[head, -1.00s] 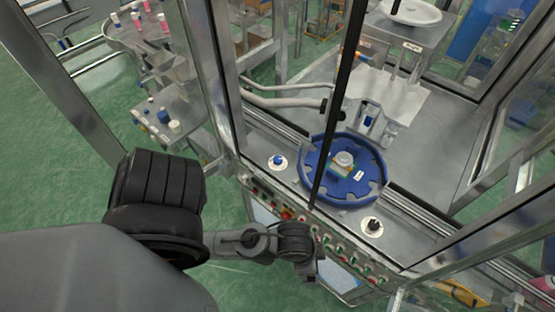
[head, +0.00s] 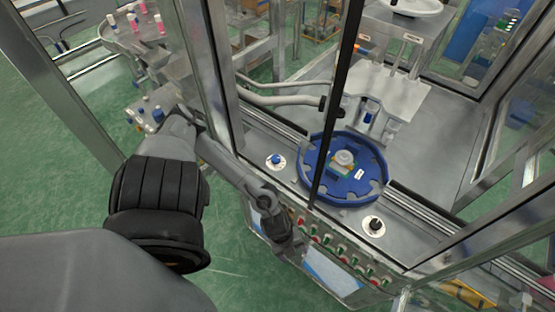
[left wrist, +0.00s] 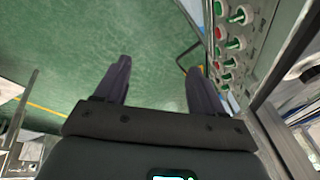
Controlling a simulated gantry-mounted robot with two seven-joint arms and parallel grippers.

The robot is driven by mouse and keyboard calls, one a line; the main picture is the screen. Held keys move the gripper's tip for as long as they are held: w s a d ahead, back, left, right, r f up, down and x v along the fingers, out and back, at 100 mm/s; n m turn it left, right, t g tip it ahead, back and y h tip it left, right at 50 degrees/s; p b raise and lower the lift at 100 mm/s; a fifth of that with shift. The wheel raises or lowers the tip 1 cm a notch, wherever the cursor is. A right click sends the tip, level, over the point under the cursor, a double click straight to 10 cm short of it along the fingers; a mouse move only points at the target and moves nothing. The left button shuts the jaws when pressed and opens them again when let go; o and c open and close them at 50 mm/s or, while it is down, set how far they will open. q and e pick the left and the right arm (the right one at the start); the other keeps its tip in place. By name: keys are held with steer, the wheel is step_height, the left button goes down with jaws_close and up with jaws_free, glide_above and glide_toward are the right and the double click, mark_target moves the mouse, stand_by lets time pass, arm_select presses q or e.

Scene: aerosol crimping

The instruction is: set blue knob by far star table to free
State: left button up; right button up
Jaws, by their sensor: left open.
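The blue knob (head: 276,159) sits on a round white dial plate on the metal deck, at the left of a blue star table (head: 312,185) in the head view. Its setting is too small to read. My left gripper (head: 282,245) is in front of the machine's button panel, nearer than the knob and below it in the picture, apart from it. In the left wrist view its two dark fingers (left wrist: 158,85) are spread with nothing between them, over the green floor. The knob is not in the left wrist view. My right gripper is not in view.
A black knob (head: 374,225) on a white plate sits right of the star table. The button panel (head: 340,250) runs along the machine's front; its buttons (left wrist: 235,43) line the right of the wrist view. Frame posts (head: 203,60) and a dark upright bar (head: 336,100) stand around the deck.

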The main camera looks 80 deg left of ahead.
arm_select(q)
steer(key=s+a+f+m+g+y, duration=0.1)
steer(key=s+a, duration=0.1)
steer(key=a, duration=0.4)
steer(key=s+a+f+m+g, duration=0.1)
steer(key=s+a+g, duration=0.15)
steer(key=a, duration=0.35)
steer(key=n+y+b, duration=0.1)
steer(key=b, duration=0.5)
glide_toward(276, 159)
steer(key=shift+g, duration=0.25)
steer(key=d+f, duration=0.1)
steer(key=d, duration=0.1)
steer(key=s+d+f, duration=0.1)
steer(key=d+f, duration=0.1)
steer(key=s+d+f, duration=0.1)
steer(key=d, duration=0.1)
steer(key=shift+s+d+f, duration=0.2)
steer(key=shift+s+d, duration=0.05)
steer(key=shift+d, duration=0.1)
steer(key=w+a+r+n+b, duration=0.1)
steer(key=w+a+r+b, duration=0.1)
steer(key=a+r, duration=0.45)
steer(key=shift+t, duration=0.4)
step_height(276, 159, down, 11)
steer(key=shift+w+r+b, duration=0.15)
steer(key=shift+r+b, duration=0.05)
steer(key=shift+b, duration=0.8)
steer(key=shift+a, duration=0.1)
